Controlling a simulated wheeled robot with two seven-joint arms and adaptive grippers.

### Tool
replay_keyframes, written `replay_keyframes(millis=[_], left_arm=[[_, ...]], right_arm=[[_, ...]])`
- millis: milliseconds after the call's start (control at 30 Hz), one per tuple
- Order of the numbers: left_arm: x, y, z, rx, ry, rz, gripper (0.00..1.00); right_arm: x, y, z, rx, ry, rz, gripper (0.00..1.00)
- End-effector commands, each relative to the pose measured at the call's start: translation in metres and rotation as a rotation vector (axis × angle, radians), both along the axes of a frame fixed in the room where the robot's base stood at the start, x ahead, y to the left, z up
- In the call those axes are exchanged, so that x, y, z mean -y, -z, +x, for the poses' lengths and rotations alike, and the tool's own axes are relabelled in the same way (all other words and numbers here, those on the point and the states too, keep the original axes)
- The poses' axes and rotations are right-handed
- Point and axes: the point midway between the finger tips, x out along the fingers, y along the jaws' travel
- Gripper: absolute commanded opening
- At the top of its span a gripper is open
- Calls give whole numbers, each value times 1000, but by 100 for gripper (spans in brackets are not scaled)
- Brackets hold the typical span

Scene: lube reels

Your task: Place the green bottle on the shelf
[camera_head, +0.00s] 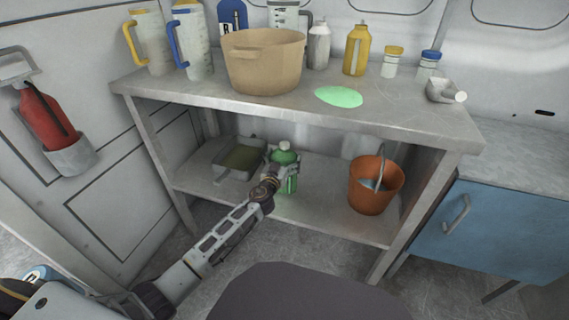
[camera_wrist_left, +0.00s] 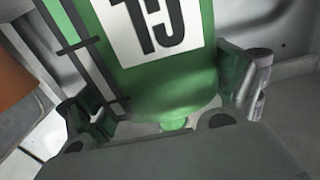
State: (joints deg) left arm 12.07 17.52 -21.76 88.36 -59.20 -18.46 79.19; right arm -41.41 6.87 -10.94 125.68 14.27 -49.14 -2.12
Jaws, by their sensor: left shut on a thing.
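The green bottle (camera_head: 286,157) with a pale cap is at the lower shelf (camera_head: 325,205) of the metal workbench, below the worktop. My left gripper (camera_head: 283,173) reaches in from the front and is shut on the bottle. In the left wrist view the bottle (camera_wrist_left: 170,85) fills the middle, with a white label and dark lettering, between the two fingers. I cannot tell whether its base touches the lower shelf. A flat bright green oval (camera_head: 339,97) lies on the worktop (camera_head: 400,115). My right gripper is not in view.
A grey tray (camera_head: 239,160) is left of the bottle, and an orange bucket (camera_head: 374,186) stands to its right. A tan pot (camera_head: 264,62), jugs and several bottles stand on the worktop. A metal scoop (camera_head: 444,91) lies at right. The worktop around the oval is clear.

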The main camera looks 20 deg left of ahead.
Motion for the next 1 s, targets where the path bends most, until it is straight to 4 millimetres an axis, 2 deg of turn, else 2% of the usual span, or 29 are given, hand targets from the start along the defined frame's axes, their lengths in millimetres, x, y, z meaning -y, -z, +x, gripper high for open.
replay_keyframes(millis=[200, 733, 767, 800, 833, 1000], left_arm=[[1, 7, 1, 6, 1, 0, 21], [0, 11, 1, 6, 1, -1, 21], [0, 14, 0, 1, 1, -1, 94], [0, 13, 0, 1, 1, -1, 99], [0, 13, 0, 1, 1, -1, 100], [0, 13, 0, 1, 1, -1, 100]], right_arm=[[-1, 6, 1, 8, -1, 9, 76], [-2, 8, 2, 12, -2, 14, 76], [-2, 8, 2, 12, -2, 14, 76], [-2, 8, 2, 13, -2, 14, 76], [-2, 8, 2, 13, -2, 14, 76], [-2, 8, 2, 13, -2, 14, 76]])
